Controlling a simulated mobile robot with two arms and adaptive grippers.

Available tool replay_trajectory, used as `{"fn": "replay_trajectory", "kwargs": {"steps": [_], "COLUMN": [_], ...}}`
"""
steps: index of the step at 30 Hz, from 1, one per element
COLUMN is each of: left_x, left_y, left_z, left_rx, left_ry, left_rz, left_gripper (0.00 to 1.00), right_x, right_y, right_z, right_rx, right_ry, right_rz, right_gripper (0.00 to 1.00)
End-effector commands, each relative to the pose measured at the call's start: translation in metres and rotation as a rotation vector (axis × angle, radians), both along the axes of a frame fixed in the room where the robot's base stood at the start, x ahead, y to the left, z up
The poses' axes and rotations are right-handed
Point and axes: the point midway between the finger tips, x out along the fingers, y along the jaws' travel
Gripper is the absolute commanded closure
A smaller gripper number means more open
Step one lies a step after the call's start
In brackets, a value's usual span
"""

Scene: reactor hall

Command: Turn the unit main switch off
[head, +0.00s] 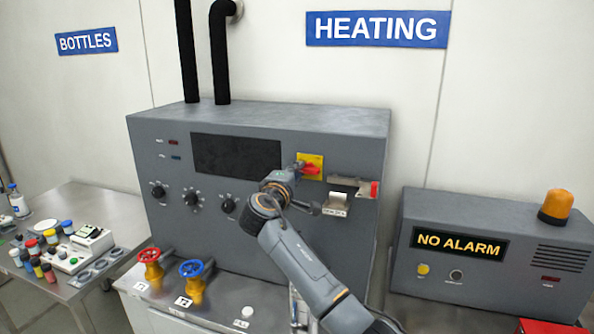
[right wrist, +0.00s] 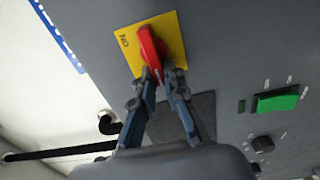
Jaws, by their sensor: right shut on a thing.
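The unit main switch is a red rotary handle (head: 311,169) on a yellow plate (head: 318,160), on the front of the grey heating unit (head: 250,120). In the right wrist view the red handle (right wrist: 151,48) stands out from the yellow plate (right wrist: 176,29), with the word ON at the plate's left edge. My right gripper (right wrist: 162,80) is shut on the red handle, one fingertip on each side of its lower end. In the head view my right arm comes from below and hides part of the front panel. My left gripper is not in view.
Right of the switch is a metal holder with a labelled flap (head: 336,205). Black knobs (head: 192,197) are at left. Red (head: 150,256) and blue (head: 191,269) valve wheels stand below. The alarm box (head: 480,265) reads NO ALARM. A bottle table (head: 115,208) is at far left.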

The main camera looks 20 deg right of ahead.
Motion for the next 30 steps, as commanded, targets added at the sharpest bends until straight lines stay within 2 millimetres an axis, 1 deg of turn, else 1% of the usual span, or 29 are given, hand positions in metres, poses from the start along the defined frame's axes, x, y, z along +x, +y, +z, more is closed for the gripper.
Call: {"fn": "replay_trajectory", "kwargs": {"steps": [13,14,15,17,26,30], "left_x": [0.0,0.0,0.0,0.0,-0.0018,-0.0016], "left_y": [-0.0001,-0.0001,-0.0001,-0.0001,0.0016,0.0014], "left_z": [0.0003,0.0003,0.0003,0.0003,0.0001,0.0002], "left_rx": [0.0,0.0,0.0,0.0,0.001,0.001], "left_ry": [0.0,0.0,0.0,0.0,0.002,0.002], "left_rz": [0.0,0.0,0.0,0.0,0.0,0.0], "left_gripper": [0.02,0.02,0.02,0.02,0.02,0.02], "right_x": [0.0001,0.0001,0.0001,0.0001,-0.0004,-0.0075], "right_y": [0.0005,0.0005,0.0005,0.0004,0.0006,0.0066], "right_z": [-0.0008,-0.0008,-0.0009,-0.0008,-0.0006,-0.0013], "right_rx": [-0.01,-0.011,-0.01,-0.01,-0.008,-0.008], "right_ry": [0.007,0.007,0.007,0.007,0.006,0.006], "right_rz": [0.002,0.002,0.001,0.001,0.001,0.003], "right_gripper": [1.0,0.84,0.76,0.65,0.65,0.65]}}
